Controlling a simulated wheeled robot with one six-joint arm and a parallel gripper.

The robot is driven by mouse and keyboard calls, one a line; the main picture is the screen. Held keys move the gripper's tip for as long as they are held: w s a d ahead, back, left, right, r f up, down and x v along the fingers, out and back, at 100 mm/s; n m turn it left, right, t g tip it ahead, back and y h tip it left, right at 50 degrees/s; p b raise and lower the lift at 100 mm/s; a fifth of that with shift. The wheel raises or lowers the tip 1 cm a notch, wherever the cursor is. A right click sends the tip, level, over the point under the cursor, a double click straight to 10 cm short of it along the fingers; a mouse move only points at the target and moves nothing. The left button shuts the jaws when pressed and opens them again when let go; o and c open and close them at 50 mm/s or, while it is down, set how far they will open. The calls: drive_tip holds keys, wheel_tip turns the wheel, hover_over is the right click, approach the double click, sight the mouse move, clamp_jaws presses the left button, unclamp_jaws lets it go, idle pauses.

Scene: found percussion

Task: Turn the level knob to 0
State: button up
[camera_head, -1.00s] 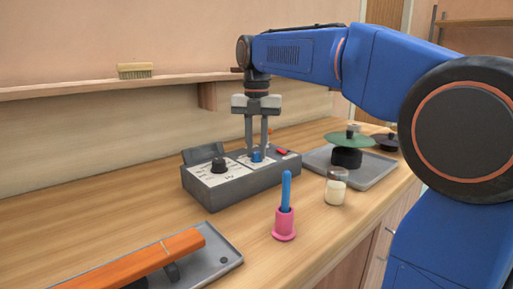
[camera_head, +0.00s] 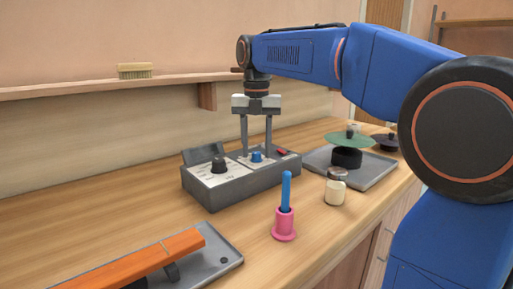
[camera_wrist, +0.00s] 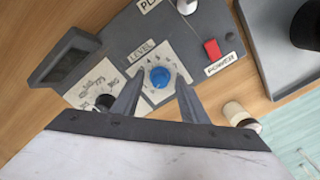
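The level knob (camera_wrist: 160,77) is a blue round knob on a white dial plate marked LEVEL (camera_wrist: 142,50), on the grey control box (camera_head: 235,190). It also shows in the head view (camera_head: 257,156). Its pointer setting is too small to read. My gripper (camera_head: 257,155) points down over the knob, and its fingers stand apart on either side of it. In the wrist view the fingers (camera_wrist: 155,90) are spread with gaps to the knob, so the gripper is open and holds nothing.
A black knob (camera_head: 218,164) sits left on the same box, and a red power switch (camera_wrist: 212,49) right. A jar (camera_head: 335,190), a blue stick in a pink holder (camera_head: 284,215), and a grey tray (camera_head: 375,178) with a green disc stand nearby.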

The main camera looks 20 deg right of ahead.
sight(257, 152)
wheel_tip(257, 152, up, 17)
drive_tip(key=shift+r, duration=0.15)
idle(0.7)
idle(0.3)
